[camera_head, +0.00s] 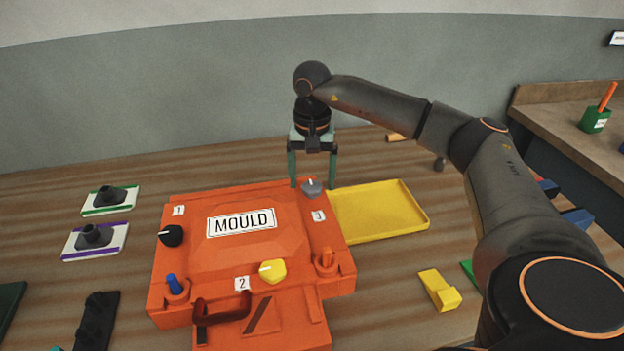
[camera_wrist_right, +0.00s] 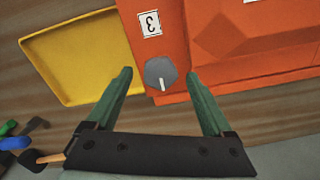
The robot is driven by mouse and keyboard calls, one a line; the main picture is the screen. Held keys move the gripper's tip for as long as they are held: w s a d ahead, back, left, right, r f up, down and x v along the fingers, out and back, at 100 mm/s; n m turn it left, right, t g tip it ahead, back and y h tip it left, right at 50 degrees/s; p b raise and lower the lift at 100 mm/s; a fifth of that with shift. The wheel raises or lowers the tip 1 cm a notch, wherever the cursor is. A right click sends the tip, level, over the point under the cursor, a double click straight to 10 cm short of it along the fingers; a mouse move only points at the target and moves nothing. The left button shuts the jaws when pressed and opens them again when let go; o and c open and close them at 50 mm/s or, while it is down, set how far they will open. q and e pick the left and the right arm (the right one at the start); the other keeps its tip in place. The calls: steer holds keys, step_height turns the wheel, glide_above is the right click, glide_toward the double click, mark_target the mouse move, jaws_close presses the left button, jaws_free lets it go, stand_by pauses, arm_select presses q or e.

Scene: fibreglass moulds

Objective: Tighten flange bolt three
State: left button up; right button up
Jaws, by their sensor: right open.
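The orange mould (camera_head: 205,257) lies on the wooden table with its MOULD label facing up. Flange bolt three is a grey knob (camera_head: 312,188) with a white mark, beside the number 3 label (camera_head: 318,216) at the mould's far right corner. My right gripper (camera_head: 313,184) is open above that corner, its green fingers pointing down. In the right wrist view the grey knob (camera_wrist_right: 160,74) lies between and beyond the two fingertips (camera_wrist_right: 160,72), with no visible contact. A black knob (camera_head: 171,235) is by label 1 and a yellow knob (camera_head: 272,271) by label 2. My left gripper is not visible.
A yellow tray (camera_head: 385,212) stands right of the mould. A yellow block (camera_head: 439,290) lies front right. Two small pads with dark fittings (camera_head: 95,238) lie at left. A red-brown handle (camera_head: 222,312) and blue and orange pegs rise from the mould's near side.

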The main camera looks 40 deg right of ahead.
steer(key=shift+f, duration=0.35)
steer(key=shift+c, duration=0.4)
jaws_close()
